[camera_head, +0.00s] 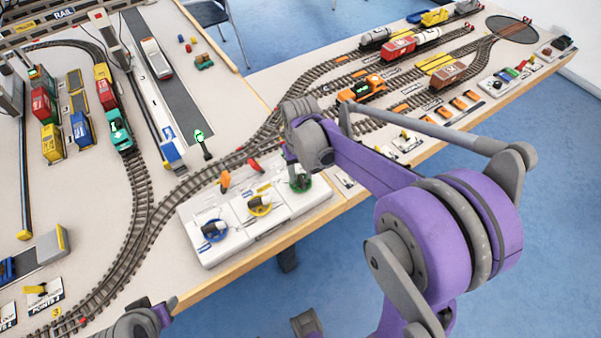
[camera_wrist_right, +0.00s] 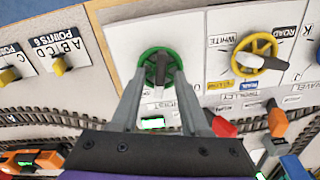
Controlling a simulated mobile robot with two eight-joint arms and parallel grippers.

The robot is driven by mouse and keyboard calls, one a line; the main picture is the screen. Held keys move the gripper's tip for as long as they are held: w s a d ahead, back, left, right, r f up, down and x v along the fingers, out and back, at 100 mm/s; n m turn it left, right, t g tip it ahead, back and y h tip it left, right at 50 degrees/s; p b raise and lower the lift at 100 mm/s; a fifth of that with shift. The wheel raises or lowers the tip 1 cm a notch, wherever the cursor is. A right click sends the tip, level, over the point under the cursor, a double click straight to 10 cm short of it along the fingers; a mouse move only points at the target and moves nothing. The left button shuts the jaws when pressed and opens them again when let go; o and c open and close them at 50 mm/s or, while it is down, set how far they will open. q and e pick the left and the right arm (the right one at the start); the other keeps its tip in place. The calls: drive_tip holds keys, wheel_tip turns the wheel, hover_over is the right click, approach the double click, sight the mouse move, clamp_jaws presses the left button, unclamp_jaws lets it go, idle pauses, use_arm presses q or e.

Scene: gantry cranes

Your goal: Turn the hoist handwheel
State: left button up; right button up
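The white control box (camera_head: 255,225) carries a blue, a yellow and a green handwheel. In the right wrist view the green handwheel (camera_wrist_right: 159,66), with a dark hub, has a label reading HOIST below it. My right gripper (camera_wrist_right: 161,77) is open, its two fingers apart at the lower left and lower right of the green wheel. I cannot tell whether they touch the rim. In the head view the green handwheel (camera_head: 301,183) is partly hidden by my right wrist. Part of my left arm shows at the bottom left; its fingers cannot be made out.
The yellow handwheel (camera_head: 259,205) and blue handwheel (camera_head: 214,230) are close beside the green one. Orange (camera_head: 225,179) and red (camera_head: 255,165) levers stand behind them. Model tracks with an orange locomotive (camera_head: 362,88) run past the box. Open floor lies in front of the table edge.

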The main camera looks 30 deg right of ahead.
sight(301, 177)
wheel_tip(301, 177, up, 11)
drive_tip(key=p, duration=0.1)
idle(0.6)
drive_tip(key=shift+f, duration=0.1)
idle(0.8)
